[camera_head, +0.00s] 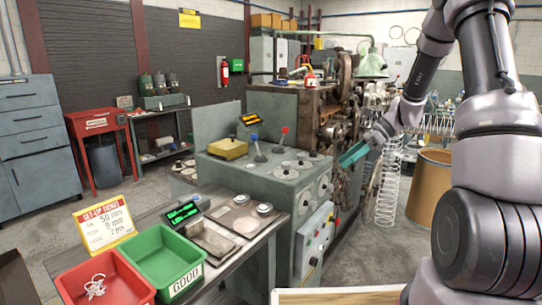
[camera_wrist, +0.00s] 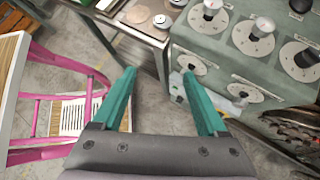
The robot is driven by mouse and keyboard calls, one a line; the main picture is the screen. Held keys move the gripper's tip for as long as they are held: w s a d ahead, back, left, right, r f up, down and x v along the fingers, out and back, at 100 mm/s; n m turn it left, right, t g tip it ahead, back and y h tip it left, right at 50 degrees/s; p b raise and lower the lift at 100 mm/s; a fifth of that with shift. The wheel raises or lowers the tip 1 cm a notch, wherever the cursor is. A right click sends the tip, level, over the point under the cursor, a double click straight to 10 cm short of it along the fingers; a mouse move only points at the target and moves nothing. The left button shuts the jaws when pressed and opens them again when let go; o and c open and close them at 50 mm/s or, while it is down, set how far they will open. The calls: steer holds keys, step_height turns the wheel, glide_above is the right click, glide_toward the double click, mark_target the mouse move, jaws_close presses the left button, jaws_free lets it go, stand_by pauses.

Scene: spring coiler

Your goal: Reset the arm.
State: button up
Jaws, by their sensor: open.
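My gripper (camera_wrist: 156,88) has two teal fingers that stand wide apart with nothing between them in the wrist view. Grey floor and the front of the green control cabinet show beyond the fingers. In the head view my arm reaches from the right side, and the teal gripper (camera_head: 354,154) is in front of the machine, right of the control cabinet (camera_head: 250,178). It appears clear of the cabinet, though the exact gap cannot be told.
A bench holds a red bin (camera_head: 122,283) with small springs, an empty green bin (camera_head: 160,254) and a scale (camera_head: 215,240). A large coiled spring (camera_head: 388,185) hangs near my gripper, with a tan drum (camera_head: 428,190) behind. A pink-framed stool (camera_wrist: 65,110) stands at left in the wrist view.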

steer(key=s+r+n+t+h, duration=0.7)
steer(key=s+r+n, duration=0.9)
steer(key=s+r, duration=0.6)
steer(key=shift+s+d+h, duration=0.2)
steer(key=shift+s+h, duration=0.1)
steer(key=shift+s, duration=1.15)
